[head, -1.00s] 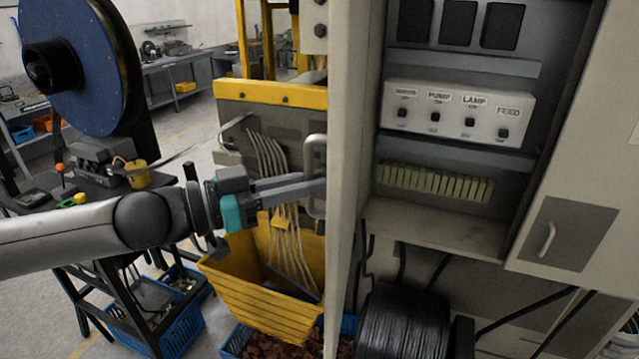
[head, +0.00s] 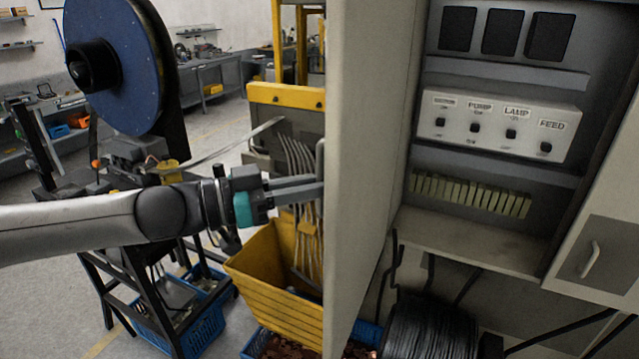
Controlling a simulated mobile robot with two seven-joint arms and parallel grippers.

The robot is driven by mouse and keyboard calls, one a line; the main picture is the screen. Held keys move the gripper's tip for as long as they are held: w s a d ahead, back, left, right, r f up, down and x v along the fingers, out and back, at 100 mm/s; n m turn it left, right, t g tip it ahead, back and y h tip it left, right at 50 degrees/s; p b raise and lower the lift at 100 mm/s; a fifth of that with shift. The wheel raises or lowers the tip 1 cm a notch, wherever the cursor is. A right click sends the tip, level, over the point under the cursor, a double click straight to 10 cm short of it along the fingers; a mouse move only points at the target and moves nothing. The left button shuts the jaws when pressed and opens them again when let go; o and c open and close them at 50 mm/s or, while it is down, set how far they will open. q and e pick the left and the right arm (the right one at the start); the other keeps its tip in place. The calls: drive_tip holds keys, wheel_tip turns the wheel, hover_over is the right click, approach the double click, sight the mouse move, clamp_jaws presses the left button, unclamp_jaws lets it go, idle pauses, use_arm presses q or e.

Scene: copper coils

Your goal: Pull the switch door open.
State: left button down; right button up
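The switch door (head: 372,150) is a tall pale panel standing open, swung out to the left of the cabinet. I see its inner face, and its outer face is turned away to the left. A small part of its grey handle (head: 320,160) shows at the door's left edge. My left gripper (head: 316,190) reaches in from the left, its fingers closed around the handle. The fingertips are partly hidden by the door edge. Inside the cabinet is a switch panel (head: 497,124) with PUMP, LAMP and FEED labels. My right gripper is not in view.
A blue reel (head: 118,65) stands on a black stand at the left. A yellow bin (head: 275,285) is below my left gripper. A black cable coil (head: 432,328) lies under the cabinet. A second, closed cabinet door (head: 612,235) is at the right.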

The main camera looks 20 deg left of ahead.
use_arm(q)
drive_tip(key=shift+w+a+r, duration=0.1)
drive_tip(key=c, duration=1.2)
unclamp_jaws()
drive_tip(key=shift+o, duration=0.2)
drive_tip(key=shift+w, duration=0.1)
drive_tip(key=shift+s, duration=0.2)
drive_tip(key=p+v, duration=0.3)
drive_tip(key=v, duration=1.2)
drive_tip(key=shift+p, duration=0.35)
